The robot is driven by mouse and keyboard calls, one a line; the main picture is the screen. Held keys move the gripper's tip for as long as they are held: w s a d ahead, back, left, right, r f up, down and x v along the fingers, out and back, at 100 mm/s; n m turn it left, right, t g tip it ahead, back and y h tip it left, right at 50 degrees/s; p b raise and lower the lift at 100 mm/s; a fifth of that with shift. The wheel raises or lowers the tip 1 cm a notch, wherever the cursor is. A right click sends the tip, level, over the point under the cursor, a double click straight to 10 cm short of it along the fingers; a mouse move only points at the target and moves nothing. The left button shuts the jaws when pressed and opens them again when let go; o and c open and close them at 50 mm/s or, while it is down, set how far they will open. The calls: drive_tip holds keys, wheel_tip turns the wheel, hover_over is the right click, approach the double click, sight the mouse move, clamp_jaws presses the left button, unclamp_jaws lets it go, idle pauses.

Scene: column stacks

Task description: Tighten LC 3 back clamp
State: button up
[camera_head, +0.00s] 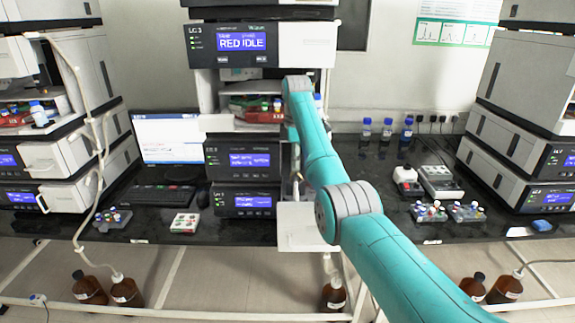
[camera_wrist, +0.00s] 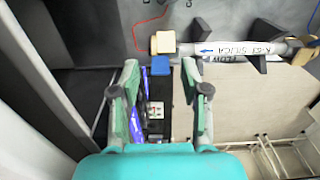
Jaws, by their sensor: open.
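The LC 3 stack (camera_head: 230,42) stands in the middle of the bench in the head view, its top screen reading "RED IDLE". My arm reaches into its open middle bay, and my gripper is hidden there. Another black clamp (camera_wrist: 258,60) is further right. A small blue piece (camera_wrist: 160,65) shows between the fingertips. I cannot tell which clamp is the back one.
A grey wall panel (camera_wrist: 85,30) runs close along the left of my gripper in the wrist view. A red tray (camera_head: 262,116) sits in the bay. Other instrument stacks stand at left (camera_head: 75,70) and right (camera_head: 520,90). Blue-capped bottles (camera_head: 387,130) stand at the bench back.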

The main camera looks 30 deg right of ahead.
drive_tip(key=shift+f, duration=0.9)
clamp_jaws()
drive_tip(key=shift+w+a+g+h, duration=0.3)
drive_tip(key=shift+a+g+h, duration=0.2)
drive_tip(key=shift+h, duration=0.2)
drive_tip(key=shift+w+a+f+g+h, duration=0.15)
drive_tip(key=shift+g+h, duration=0.25)
drive_tip(key=shift+h, duration=0.2)
drive_tip(key=shift+a+f+g+h, duration=0.1)
drive_tip(key=shift+g+h, duration=0.3)
drive_tip(key=shift+h, duration=0.2)
unclamp_jaws()
